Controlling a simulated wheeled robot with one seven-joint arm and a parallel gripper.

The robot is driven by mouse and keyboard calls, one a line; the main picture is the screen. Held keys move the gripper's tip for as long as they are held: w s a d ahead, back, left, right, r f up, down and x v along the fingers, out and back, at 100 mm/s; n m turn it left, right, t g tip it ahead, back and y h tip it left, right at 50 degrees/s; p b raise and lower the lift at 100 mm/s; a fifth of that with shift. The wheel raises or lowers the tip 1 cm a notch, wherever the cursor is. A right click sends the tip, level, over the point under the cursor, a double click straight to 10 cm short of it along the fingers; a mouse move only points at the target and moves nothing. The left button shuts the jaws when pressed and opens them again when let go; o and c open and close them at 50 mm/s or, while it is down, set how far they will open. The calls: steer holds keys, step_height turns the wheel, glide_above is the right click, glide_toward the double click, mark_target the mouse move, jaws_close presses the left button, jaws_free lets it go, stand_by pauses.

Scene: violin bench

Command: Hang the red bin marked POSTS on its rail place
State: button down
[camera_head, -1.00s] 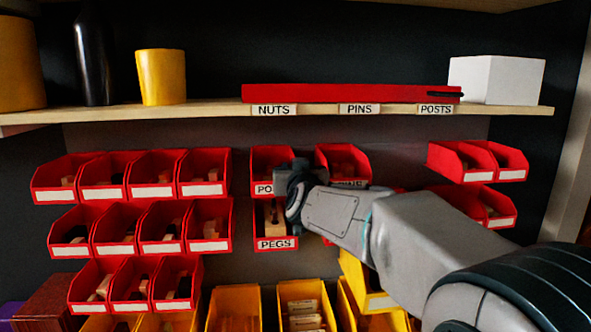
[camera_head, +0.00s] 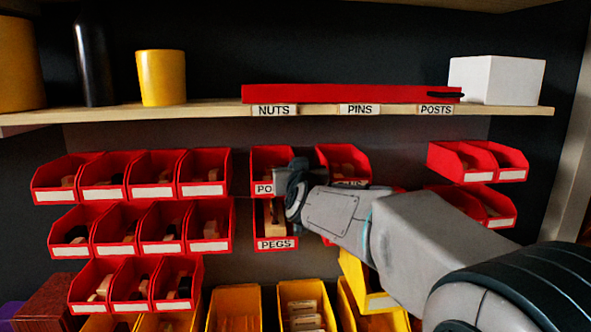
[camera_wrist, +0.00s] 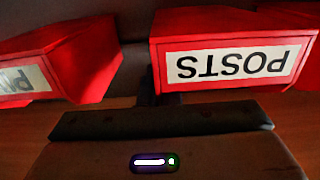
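The red bin marked POSTS (camera_head: 264,188) hangs in the upper row, below the shelf label NUTS (camera_head: 274,110). My gripper (camera_head: 285,180) is in front of its right side and hides part of its label. In the wrist view the POSTS bin (camera_wrist: 240,66) appears upside down, close ahead of the dark gripper end (camera_wrist: 160,119). The fingers are not clear there, so I cannot tell whether they hold it. The shelf label POSTS (camera_head: 436,110) is at the right; the wall below it, left of the right-hand bins, shows no bin.
The PINS bin (camera_head: 343,160) hangs just right of my gripper. The PEGS bin (camera_head: 275,243) is directly below. Other red bins hang at left (camera_head: 205,172) and right (camera_head: 461,160). Yellow bins (camera_head: 305,300) stand below. The shelf (camera_head: 215,112) runs above.

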steer(key=shift+r+p, duration=0.7)
steer(key=shift+r, duration=0.15)
stand_by(0.4)
steer(key=shift+s+d, duration=0.15)
steer(key=shift+s, duration=0.65)
steer(key=shift+s+d, duration=0.15)
steer(key=shift+s, duration=0.6)
stand_by(1.2)
steer(key=s+d+p, duration=0.3)
steer(key=s+p, duration=0.1)
steer(key=s, duration=1.2)
steer(key=shift+s+d, duration=0.2)
steer(key=shift+s, duration=0.1)
stand_by(1.1)
steer(key=shift+w+f, duration=0.1)
